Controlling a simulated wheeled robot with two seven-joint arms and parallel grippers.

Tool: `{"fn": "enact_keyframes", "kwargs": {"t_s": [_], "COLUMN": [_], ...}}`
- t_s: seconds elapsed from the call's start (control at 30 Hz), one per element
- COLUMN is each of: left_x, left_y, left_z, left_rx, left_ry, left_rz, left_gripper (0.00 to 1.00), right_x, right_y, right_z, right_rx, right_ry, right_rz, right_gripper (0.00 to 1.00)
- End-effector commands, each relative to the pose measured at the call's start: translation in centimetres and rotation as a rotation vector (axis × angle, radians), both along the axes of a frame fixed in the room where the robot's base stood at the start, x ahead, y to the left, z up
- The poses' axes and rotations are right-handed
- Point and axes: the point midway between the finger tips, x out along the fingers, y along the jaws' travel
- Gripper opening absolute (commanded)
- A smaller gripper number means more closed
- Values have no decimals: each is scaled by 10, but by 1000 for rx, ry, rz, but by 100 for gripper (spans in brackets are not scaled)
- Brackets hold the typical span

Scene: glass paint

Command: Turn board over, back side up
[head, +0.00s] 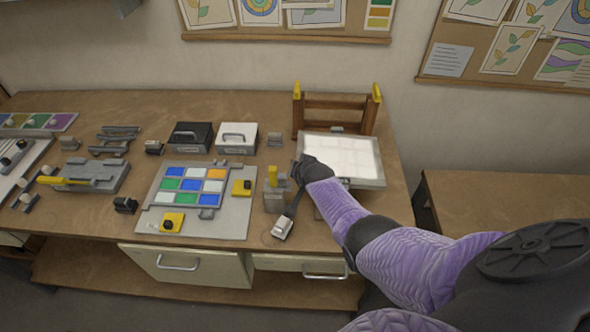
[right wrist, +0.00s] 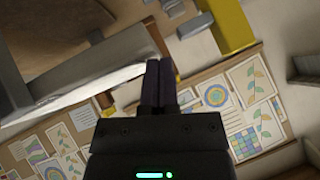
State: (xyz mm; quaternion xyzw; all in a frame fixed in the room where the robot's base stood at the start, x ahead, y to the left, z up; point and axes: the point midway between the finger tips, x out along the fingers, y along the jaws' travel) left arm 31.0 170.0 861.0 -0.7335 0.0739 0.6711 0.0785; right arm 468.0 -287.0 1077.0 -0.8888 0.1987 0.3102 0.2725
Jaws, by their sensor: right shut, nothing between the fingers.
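The board (head: 190,185) with blue, green, white and orange panes lies flat on a grey plate (head: 238,212) on the workbench, its coloured panes facing up. My right arm comes in from the right, and its gripper (head: 298,163) is at the left edge of a lit white panel (head: 340,157), to the right of the board and apart from it. In the right wrist view the two dark fingers (right wrist: 160,85) are together with nothing between them. A pale slab edge (right wrist: 95,85) lies close beside them; I cannot tell if they touch. My left gripper is not in view.
A wooden rack with yellow tips (head: 337,101) stands behind the lit panel. Yellow blocks (head: 241,188) (head: 172,222) sit on the plate. A black box (head: 190,137) and a white box (head: 237,137) stand behind it. A grey-and-yellow fixture (head: 273,195) stands between plate and panel.

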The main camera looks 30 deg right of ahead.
Motion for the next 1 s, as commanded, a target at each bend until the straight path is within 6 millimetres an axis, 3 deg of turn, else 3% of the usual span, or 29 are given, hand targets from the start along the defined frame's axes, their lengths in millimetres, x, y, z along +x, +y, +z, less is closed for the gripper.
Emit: {"fn": "enact_keyframes", "kwargs": {"t_s": [0.8, 1.0], "left_x": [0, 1], "left_y": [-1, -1], "left_z": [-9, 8], "left_rx": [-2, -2], "left_ry": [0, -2], "left_rz": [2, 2], "left_gripper": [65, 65], "right_x": [0, -2], "right_y": [2, 2], "right_z": [-11, 5], "right_rx": [2, 3], "right_ry": [4, 4], "right_rz": [0, 2], "right_gripper": [0, 0]}}
